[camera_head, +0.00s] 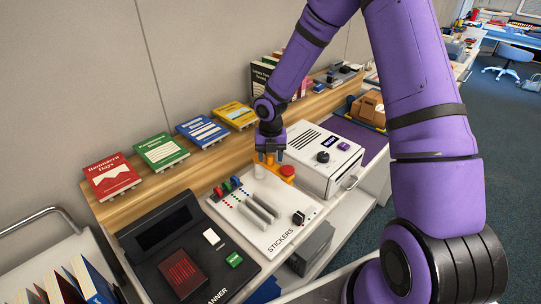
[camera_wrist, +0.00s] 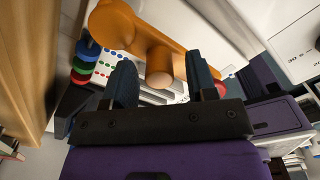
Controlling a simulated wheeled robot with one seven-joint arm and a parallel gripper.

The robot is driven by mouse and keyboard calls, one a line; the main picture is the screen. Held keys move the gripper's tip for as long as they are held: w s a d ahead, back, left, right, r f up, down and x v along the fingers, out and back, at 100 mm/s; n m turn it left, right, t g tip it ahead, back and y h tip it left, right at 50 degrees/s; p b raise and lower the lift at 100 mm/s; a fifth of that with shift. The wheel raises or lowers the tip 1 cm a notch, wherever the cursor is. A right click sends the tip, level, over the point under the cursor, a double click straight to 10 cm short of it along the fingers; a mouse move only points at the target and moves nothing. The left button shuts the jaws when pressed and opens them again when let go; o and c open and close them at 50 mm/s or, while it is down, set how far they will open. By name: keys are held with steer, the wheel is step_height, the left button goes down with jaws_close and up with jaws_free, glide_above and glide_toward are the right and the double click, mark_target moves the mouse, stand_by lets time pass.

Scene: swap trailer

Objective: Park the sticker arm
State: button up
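The orange sticker arm (camera_head: 287,171) sits at the back of the white STICKERS station (camera_head: 262,237), partly hidden by my gripper. In the wrist view the orange arm (camera_wrist: 140,37) is a thick bar crossing above my fingertips, with a short round knob (camera_wrist: 160,68) standing out from it. My gripper (camera_head: 268,156) is over the back of the station. In the wrist view its two dark fingers (camera_wrist: 163,80) are apart, one on each side of the knob, with a gap showing on both sides. Whether the fingertips reach past the knob's end is hard to tell.
A white box machine (camera_head: 322,155) with a black dial stands close on the right. The black scanner (camera_head: 175,245) is at the front left. Colored books (camera_head: 162,151) line the wooden shelf (camera_head: 190,168) behind. Red, green and blue sticker rolls (camera_head: 228,186) stand on the station's left side.

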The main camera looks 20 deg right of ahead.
step_height(320, 180, up, 11)
stand_by(0.6)
steer(key=shift+f, duration=0.1)
steer(key=s+d+r+m+t+h, duration=0.2)
steer(key=s+r+m, duration=1.2)
steer(key=r+m, duration=0.3)
steer(key=s+r+m+t+y, duration=0.1)
steer(key=s+r+m, duration=0.3)
steer(key=s+m, duration=0.3)
steer(key=s+r+m+t+y, duration=0.1)
steer(key=s+r+m+t, duration=0.1)
steer(key=s+r+m, duration=0.2)
steer(key=shift+s+m, duration=1.8)
steer(key=shift+s, duration=1.6)
